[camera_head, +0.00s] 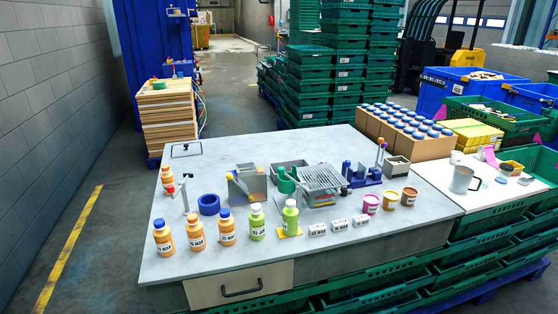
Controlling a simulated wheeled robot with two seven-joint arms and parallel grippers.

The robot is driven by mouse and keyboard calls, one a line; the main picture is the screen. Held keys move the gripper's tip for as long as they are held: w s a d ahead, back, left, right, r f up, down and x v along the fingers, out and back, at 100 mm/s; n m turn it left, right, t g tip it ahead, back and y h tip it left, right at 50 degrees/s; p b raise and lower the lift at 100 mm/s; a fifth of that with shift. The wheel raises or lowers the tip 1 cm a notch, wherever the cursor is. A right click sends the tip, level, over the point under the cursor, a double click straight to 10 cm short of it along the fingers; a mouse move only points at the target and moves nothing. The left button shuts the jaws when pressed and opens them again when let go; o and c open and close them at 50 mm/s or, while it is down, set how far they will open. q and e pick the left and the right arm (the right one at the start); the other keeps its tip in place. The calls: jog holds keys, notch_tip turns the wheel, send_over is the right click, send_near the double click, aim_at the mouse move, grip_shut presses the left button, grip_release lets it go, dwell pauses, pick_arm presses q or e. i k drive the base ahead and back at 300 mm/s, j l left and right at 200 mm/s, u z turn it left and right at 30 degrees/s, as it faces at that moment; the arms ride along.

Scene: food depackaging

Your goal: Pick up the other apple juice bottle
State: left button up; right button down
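Two green bottles, which look like the apple juice, stand upright near the table's front edge. One green bottle (257,224) with a pale cap stands on the bare table beside the orange bottles. Neither of my grippers is in view.
A blue ring (208,205), a grey box (247,184) and a rack (320,181) stand behind the bottles. White label blocks (339,225) and small jars (371,204) lie to the right. The table's left front (162,277) is bare.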

aim_at(256, 221)
jog(key=k+j+z, duration=0.15)
jog(key=z, duration=0.2)
jog(key=k+j+z, duration=0.45)
jog(key=z, duration=0.25)
jog(key=j, duration=0.1)
